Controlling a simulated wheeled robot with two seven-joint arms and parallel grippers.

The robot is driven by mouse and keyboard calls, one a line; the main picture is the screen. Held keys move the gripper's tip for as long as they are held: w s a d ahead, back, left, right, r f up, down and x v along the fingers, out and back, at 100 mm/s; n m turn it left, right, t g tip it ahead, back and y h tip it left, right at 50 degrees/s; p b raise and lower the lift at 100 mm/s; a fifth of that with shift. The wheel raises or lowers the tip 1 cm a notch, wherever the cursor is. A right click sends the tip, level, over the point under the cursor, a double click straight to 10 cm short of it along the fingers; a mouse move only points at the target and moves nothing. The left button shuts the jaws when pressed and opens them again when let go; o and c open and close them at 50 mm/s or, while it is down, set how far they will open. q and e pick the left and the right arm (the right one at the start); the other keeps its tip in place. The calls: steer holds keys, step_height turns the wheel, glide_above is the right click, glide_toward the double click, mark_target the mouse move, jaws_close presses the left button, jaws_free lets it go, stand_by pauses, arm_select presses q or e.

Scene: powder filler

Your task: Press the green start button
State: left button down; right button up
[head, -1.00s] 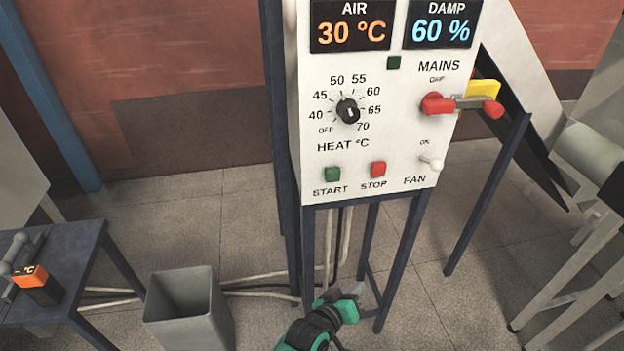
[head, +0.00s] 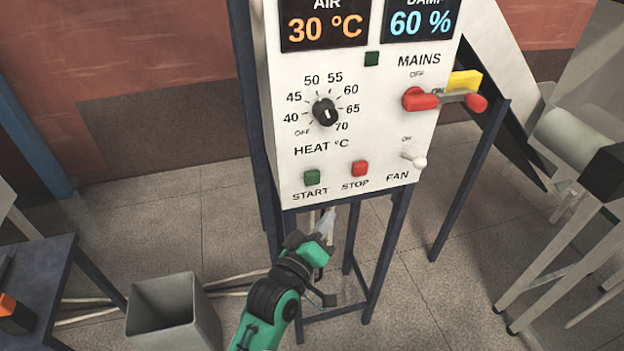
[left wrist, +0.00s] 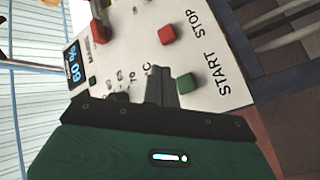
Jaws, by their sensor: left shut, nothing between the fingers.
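The green start button (head: 312,177) is a small square at the lower left of the white control panel (head: 290,80), above the word START. It also shows in the left wrist view (left wrist: 184,83). My left gripper (head: 326,222) is shut and empty. In the head view it is below the panel's lower edge, slightly right of the button. In the left wrist view its dark shut fingers (left wrist: 158,88) appear close beside the green button; I cannot tell how deep the gap is. My right gripper is in neither view.
The red stop button (head: 360,168) is just right of the start button. The heat knob (head: 325,112), red mains handle (head: 421,99) and fan switch (head: 414,160) share the panel. Dark stand legs (head: 386,255) are under it. A grey bin (head: 173,313) stands on the floor at left.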

arm_select(q)
steer(key=b, duration=0.2)
glide_toward(320, 178)
steer(key=w+d, duration=0.3)
steer(key=d, duration=0.1)
steer(key=shift+w+a+r, duration=0.15)
steer(key=shift+w+a, duration=0.15)
steer(key=shift+w, duration=0.15)
steer(key=shift+w, duration=0.1)
stand_by(1.5)
steer(key=shift+w+a, duration=0.15)
steer(key=shift+w, duration=0.15)
steer(key=shift+w+a, duration=0.15)
steer(key=shift+w, duration=0.35)
stand_by(0.7)
steer(key=shift+s, duration=0.15)
steer(key=shift+s+d+p, duration=0.3)
steer(key=shift+s+p, duration=0.15)
steer(key=shift+s, duration=0.35)
